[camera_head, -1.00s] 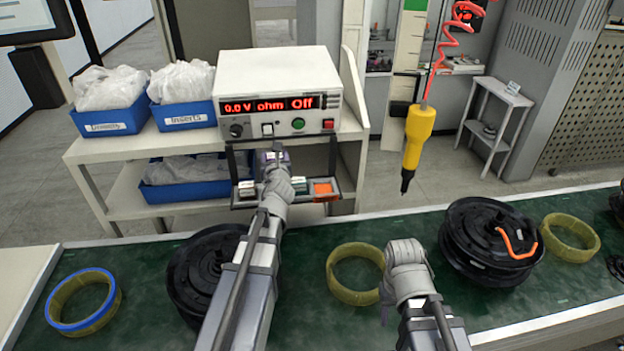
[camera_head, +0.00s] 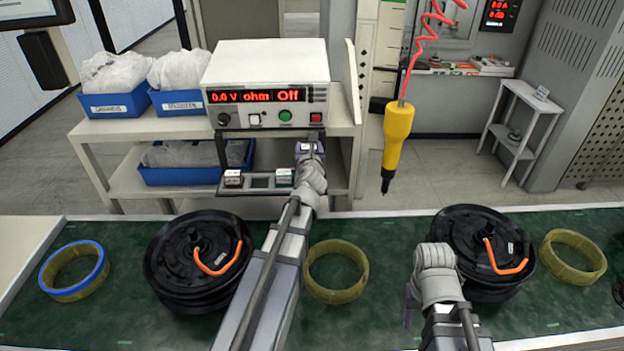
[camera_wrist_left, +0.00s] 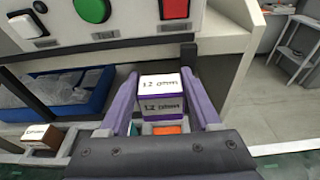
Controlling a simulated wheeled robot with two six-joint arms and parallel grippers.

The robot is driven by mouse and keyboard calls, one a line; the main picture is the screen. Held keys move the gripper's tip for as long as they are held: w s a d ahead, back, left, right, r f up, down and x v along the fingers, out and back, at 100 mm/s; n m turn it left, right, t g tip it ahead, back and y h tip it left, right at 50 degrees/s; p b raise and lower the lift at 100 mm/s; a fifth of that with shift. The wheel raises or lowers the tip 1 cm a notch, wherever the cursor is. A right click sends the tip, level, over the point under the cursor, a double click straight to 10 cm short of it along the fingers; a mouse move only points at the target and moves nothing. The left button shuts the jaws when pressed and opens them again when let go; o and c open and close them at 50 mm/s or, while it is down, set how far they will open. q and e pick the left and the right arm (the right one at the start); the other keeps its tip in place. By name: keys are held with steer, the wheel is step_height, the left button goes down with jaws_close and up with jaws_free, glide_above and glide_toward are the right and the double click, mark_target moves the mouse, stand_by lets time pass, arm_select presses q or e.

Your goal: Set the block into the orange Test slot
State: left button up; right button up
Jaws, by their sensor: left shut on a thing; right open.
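My left gripper (camera_head: 308,150) is shut on a small block with a white label (camera_wrist_left: 165,95) that reads 1.2 ohm. The block sits between the purple fingers in the left wrist view. The orange slot (camera_wrist_left: 167,130) shows just below the block in that view, and the block appears above it.
Two labelled blocks stand in the tray, one at left (camera_head: 233,178) and one near my gripper (camera_head: 284,177), with an empty slot between. The tester (camera_head: 265,85) reads Off above the tray. A yellow screwdriver (camera_head: 397,135) hangs to the right. Hub motors (camera_head: 195,255) and rings lie on the conveyor.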

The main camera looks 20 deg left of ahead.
arm_select(q)
steer(key=shift+f+b, duration=4.4)
steer(key=shift+f, duration=0.35)
arm_select(e)
steer(key=shift+f, duration=4.8)
arm_select(q)
steer(key=shift+r, duration=0.15)
arm_select(e)
steer(key=shift+r, duration=0.15)
arm_select(q)
steer(key=o, duration=1.5)
steer(key=shift+c, duration=0.2)
steer(key=shift+d+r+p, duration=0.1)
steer(key=shift+r+p, duration=0.05)
steer(key=shift+p, duration=0.15)
arm_select(e)
steer(key=shift+r, duration=0.15)
arm_select(q)
steer(key=p+v, duration=0.2)
steer(key=v, duration=1)
arm_select(e)
steer(key=shift+s+d+r, duration=0.3)
steer(key=shift+s+r, duration=0.25)
steer(key=shift+s+d+r, duration=0.3)
steer(key=shift+s+r, duration=0.2)
